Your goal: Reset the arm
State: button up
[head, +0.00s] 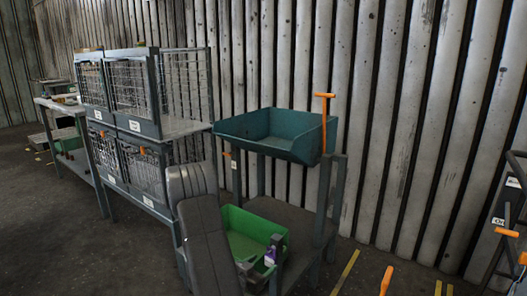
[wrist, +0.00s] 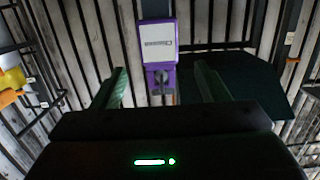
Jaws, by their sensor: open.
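In the wrist view, my gripper (wrist: 160,90) is open, with its two greenish fingers apart at left and right. A purple item with a white labelled face (wrist: 158,38) shows between and beyond the fingertips; I cannot tell whether it touches them. In the head view, my dark grey arm (head: 207,235) reaches down at the lower middle. A small purple and white item (head: 271,254) shows near its end, at the front of a bright green bin (head: 240,224). My fingers are not clear in the head view.
A dark green bin (head: 258,124) sits on top of a metal stand (head: 278,212). An orange-handled tool (head: 325,105) stands at its right. Wire cages (head: 131,88) are at left, a black rack (head: 513,205) at far right. Dark floor (head: 75,240) is open at lower left.

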jog(key=f+v, duration=0.1)
jog(key=v, duration=0.6)
notch_tip(320, 180, up, 9)
jog(key=w+t+p, duration=0.1)
jog(key=p, duration=0.5)
jog(key=shift+w+d+n+y+p, duration=0.3)
jog(key=shift+w+d, duration=0.1)
jog(key=shift+d, duration=0.1)
jog(key=shift+s+r, duration=0.1)
